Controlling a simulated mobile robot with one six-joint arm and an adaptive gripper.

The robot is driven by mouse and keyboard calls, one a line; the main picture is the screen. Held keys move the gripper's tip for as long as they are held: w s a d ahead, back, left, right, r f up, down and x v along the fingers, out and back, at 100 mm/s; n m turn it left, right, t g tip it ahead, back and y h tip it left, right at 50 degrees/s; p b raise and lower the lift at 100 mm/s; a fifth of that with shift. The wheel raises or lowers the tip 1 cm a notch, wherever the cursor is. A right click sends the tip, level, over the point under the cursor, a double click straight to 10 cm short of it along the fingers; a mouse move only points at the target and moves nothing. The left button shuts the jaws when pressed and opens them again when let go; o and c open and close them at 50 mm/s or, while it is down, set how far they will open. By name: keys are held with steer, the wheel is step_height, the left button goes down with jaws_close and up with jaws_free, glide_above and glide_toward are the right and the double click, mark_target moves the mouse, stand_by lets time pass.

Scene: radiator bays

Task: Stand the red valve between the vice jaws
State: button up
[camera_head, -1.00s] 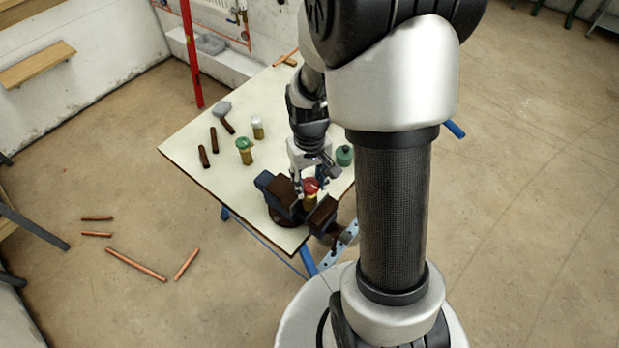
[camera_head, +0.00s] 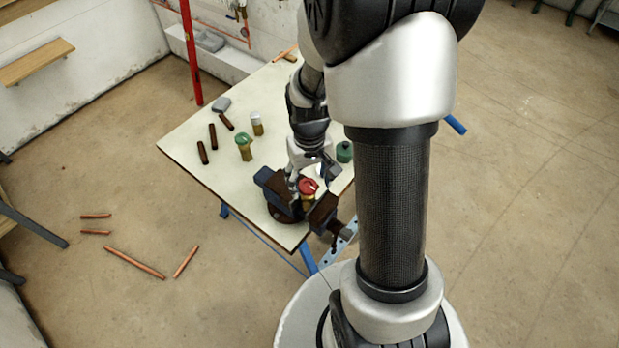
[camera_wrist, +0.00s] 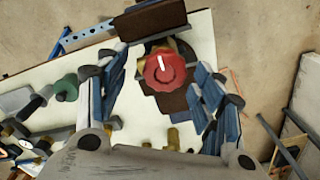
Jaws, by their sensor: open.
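The red valve (camera_head: 308,187) has a red round handle and a brass body. It stands upright between the jaws of the dark vice (camera_head: 277,203) at the table's near corner. In the wrist view the red handle (camera_wrist: 165,69) faces the camera, with a white mark on it. My gripper (camera_head: 310,181) is open around the valve. In the wrist view its two blue-sided fingers (camera_wrist: 160,85) stand apart on either side of the handle, with gaps showing. The valve's lower end is hidden, so I cannot tell how deep it sits or whether the jaws touch it.
On the pale table (camera_head: 190,150) stand a green-topped valve (camera_head: 244,147), a white-topped valve (camera_head: 257,124) and a green bottle-like thing (camera_head: 344,151). Several dark brown tubes (camera_head: 213,136) and a grey block (camera_head: 221,104) lie at the back left. Copper pipes (camera_head: 134,263) lie on the floor.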

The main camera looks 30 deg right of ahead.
step_height(320, 180, up, 12)
stand_by(0.6)
steer(key=s+a+r+n+t+b, duration=0.2)
steer(key=s+a+r+t+b, duration=0.1)
steer(key=s+a+b, duration=0.4)
steer(key=s+a+t, duration=0.1)
steer(key=s+a, duration=0.2)
steer(key=s, duration=0.3)
steer(key=shift+s+a+t, duration=0.25)
steer(key=shift+a+t, duration=0.05)
steer(key=shift+a, duration=0.05)
steer(key=shift+c, duration=0.4)
